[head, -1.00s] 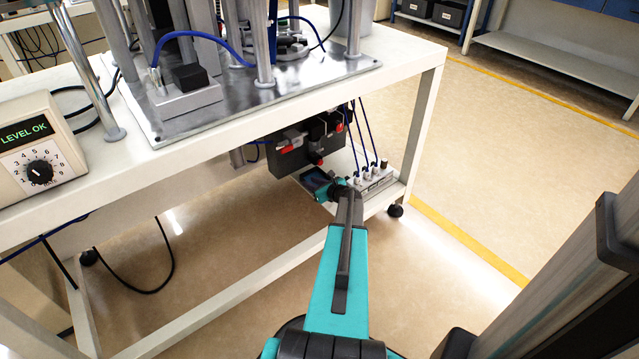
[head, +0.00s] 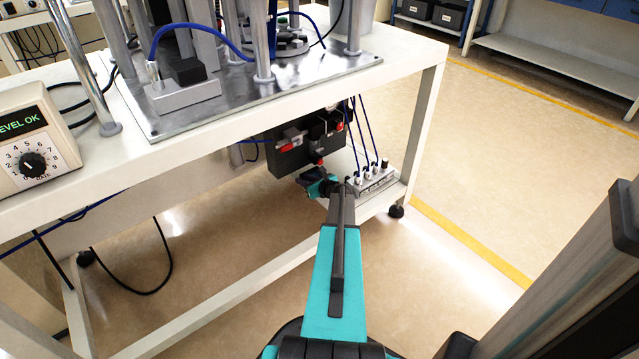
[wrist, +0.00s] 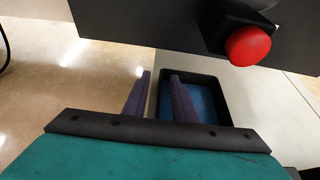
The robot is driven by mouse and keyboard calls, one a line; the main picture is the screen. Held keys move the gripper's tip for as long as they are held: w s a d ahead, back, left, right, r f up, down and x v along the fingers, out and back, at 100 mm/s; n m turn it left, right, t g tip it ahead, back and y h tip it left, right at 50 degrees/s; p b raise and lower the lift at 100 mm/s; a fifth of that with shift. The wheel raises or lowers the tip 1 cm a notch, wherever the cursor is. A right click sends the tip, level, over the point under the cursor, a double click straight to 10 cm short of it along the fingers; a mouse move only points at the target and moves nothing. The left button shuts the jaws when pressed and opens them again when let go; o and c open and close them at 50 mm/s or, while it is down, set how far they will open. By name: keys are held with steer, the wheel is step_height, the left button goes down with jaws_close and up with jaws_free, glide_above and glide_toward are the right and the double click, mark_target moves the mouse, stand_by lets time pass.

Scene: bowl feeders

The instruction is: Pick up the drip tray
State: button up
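The drip tray is a shallow black tray with a blue inside; in the wrist view its rim (wrist: 218,80) shows at the centre right, on the pale lower shelf. My gripper (wrist: 160,75) is open, with two purple fingers. The left finger is outside the tray's left wall and the right finger overlaps the tray's inside, so that wall appears between them. I cannot tell whether either finger touches it. In the head view my arm reaches under the bench and the tray is largely hidden around my wrist.
A black box (head: 290,158) hangs under the bench top, just above my gripper; its red knob (wrist: 248,48) is close in the wrist view. A valve block (head: 375,180) with blue hoses stands right of my wrist. Open floor lies in front of the bench (head: 270,115).

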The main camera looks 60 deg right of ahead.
jaws_close()
steer(key=shift+r, duration=0.15)
